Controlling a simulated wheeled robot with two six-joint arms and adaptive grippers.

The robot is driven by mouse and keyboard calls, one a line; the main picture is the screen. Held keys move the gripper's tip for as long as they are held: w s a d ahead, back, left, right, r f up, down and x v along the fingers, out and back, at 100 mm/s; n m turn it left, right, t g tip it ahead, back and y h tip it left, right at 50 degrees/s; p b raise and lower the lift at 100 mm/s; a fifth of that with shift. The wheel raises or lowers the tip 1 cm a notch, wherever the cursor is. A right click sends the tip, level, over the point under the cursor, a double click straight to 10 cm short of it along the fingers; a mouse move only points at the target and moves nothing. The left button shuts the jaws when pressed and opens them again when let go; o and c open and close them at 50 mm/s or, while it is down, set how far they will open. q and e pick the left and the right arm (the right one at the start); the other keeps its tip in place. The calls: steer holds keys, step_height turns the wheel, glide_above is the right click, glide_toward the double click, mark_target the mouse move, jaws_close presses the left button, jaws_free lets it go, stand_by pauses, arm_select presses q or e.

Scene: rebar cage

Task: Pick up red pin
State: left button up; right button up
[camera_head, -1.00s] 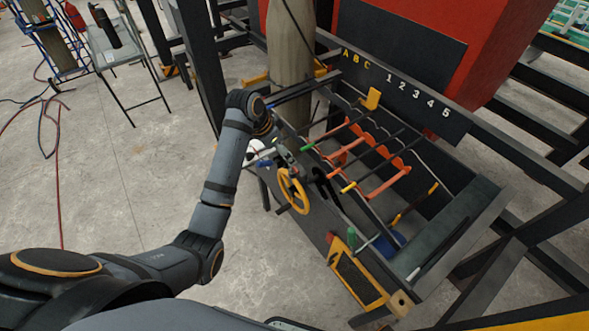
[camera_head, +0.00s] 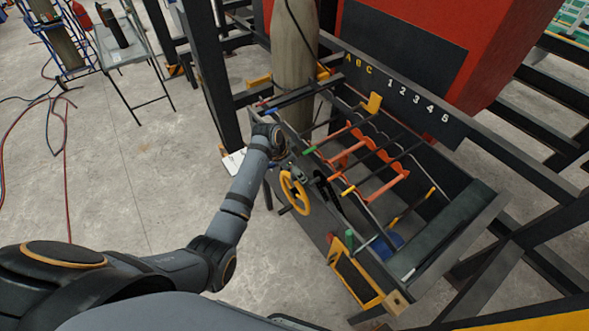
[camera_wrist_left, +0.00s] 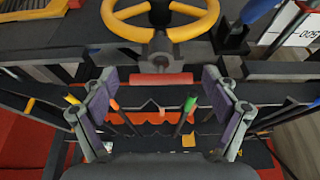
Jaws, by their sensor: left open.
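A short red cylinder, which looks like the red pin (camera_wrist_left: 162,79), lies crosswise below the yellow handwheel in the left wrist view. My left gripper (camera_wrist_left: 160,108) is open, with one finger on each side of the picture and the red cylinder between and beyond them. No contact with it shows. In the head view, my left gripper (camera_head: 302,177) is small and dark beside the yellow handwheel (camera_head: 294,192), at the near side of the rebar frame. I cannot pick out the red cylinder there. My right gripper is not in view.
Rods with green, orange and yellow ends cross the dark frame (camera_head: 455,228) over orange notched bars (camera_head: 388,184). A concrete column (camera_head: 294,60) stands behind. A green handle (camera_head: 349,238) sits near the front.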

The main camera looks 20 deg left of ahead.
arm_select(q)
steer(key=shift+w+f, duration=0.15)
steer(key=shift+f, duration=0.2)
steer(key=c, duration=1.3)
